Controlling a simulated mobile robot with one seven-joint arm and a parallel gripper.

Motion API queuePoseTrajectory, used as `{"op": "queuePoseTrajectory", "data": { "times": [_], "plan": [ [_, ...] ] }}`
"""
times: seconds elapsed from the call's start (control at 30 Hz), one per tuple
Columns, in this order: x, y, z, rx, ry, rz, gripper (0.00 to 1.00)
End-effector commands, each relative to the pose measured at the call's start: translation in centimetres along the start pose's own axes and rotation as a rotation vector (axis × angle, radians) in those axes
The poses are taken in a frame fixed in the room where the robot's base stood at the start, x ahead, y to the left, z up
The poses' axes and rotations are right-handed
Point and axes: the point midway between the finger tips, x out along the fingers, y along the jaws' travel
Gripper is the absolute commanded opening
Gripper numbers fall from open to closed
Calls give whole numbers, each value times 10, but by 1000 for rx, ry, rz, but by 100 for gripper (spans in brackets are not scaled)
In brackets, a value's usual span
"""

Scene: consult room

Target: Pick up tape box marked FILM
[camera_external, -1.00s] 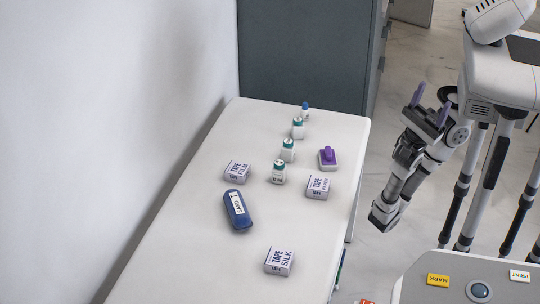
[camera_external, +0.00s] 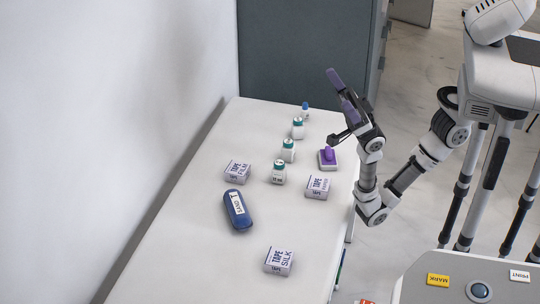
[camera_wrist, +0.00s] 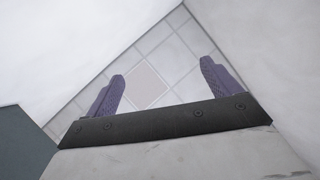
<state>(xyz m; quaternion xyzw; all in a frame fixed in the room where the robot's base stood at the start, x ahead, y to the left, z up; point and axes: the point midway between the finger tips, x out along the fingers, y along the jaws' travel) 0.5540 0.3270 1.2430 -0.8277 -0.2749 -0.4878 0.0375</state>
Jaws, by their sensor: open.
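The tape box marked FILM (camera_external: 237,172) is a small white box with dark lettering on the left half of the white table, in the external view. My gripper (camera_external: 340,92) is raised near the table's right edge, to the right of the box and well apart from it, with its purple fingers pointing up. In the wrist view my gripper (camera_wrist: 160,85) is open with nothing between the fingers. That view shows a tiled ceiling and pale walls, and no box.
Two similar tape boxes, one on the right (camera_external: 317,187) and one marked SILK (camera_external: 279,261), lie on the table (camera_external: 190,255). A blue case (camera_external: 238,209) lies just below the FILM box. White bottles (camera_external: 279,172) stand mid-table. A purple-topped item (camera_external: 328,158) sits near my gripper.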

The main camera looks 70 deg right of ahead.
Motion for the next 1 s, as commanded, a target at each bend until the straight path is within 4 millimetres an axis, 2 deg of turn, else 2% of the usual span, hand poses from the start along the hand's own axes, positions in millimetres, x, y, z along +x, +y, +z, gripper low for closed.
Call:
{"op": "queuePoseTrajectory", "data": {
  "times": [0.03, 0.1, 0.17, 0.2, 0.27, 0.37, 0.4, 0.47, 0.53, 0.63, 0.73, 0.83, 1.0],
  "plan": [
    [11, 27, 31, -59, -103, 51, 89],
    [18, 65, 74, -128, -254, 121, 89],
    [15, 95, 113, -166, -392, 178, 89],
    [10, 117, 137, -188, -484, 218, 89],
    [-2, 150, 172, -211, -628, 280, 89],
    [-36, 206, 228, -222, -889, 389, 89],
    [-56, 227, 249, -213, -1004, 435, 89],
    [-92, 256, 279, -185, -1186, 502, 89],
    [-140, 281, 309, -126, -1406, 574, 89],
    [-206, 297, 336, -6, -1692, 647, 89],
    [-258, 294, 349, 125, -1918, 683, 89],
    [-289, 286, 353, 232, -2066, 694, 89],
    [-312, 278, 357, 311, -2167, 694, 89]
  ]
}}
